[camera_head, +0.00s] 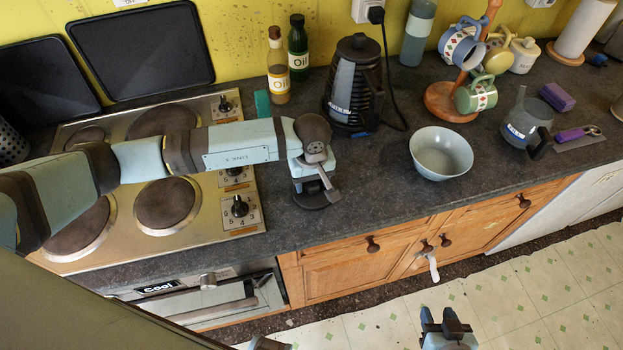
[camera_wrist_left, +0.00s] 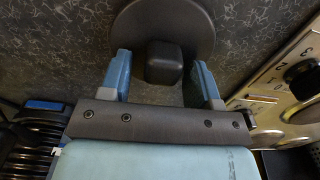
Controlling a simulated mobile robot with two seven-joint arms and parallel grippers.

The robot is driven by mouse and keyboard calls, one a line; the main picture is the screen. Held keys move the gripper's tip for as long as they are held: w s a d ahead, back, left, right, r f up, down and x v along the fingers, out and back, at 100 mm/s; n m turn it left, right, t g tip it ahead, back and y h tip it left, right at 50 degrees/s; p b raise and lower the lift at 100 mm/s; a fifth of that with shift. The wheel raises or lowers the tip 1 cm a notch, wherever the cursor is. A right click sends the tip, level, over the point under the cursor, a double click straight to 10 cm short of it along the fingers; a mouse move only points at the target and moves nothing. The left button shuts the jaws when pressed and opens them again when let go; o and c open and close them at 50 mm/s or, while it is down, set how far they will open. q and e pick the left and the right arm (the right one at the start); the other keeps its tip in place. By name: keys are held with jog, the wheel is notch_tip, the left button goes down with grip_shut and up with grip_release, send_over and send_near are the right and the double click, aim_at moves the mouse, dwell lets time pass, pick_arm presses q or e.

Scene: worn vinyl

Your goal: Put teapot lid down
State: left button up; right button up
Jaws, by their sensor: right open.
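The teapot lid is a dark grey disc (camera_wrist_left: 196,30) with a blocky knob (camera_wrist_left: 164,62). In the head view the lid (camera_head: 318,201) appears to lie flat on the dark worktop, right of the hob. My left gripper (camera_head: 322,188) is directly above it, pointing down. In the left wrist view its blue fingers (camera_wrist_left: 161,85) stand on either side of the knob, with a gap on each side. A grey teapot (camera_head: 527,118) stands on the worktop at the right. My right gripper (camera_head: 447,323) is open and empty, low over the floor.
The hob (camera_head: 250,212) lies left of the lid. A black kettle (camera_head: 352,85) stands behind it and a pale bowl (camera_head: 441,153) to its right. Oil bottles (camera_head: 278,70) and a mug tree (camera_head: 448,102) stand further back. Worktop between lid and bowl is clear.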

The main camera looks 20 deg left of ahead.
pick_arm(q)
jog(key=shift+r, duration=0.1)
jog(key=shift+r+p, duration=0.2)
jog(key=shift+p, duration=0.15)
notch_tip(320, 180, up, 12)
jog(key=b, duration=0.3)
jog(key=shift+f, duration=0.15)
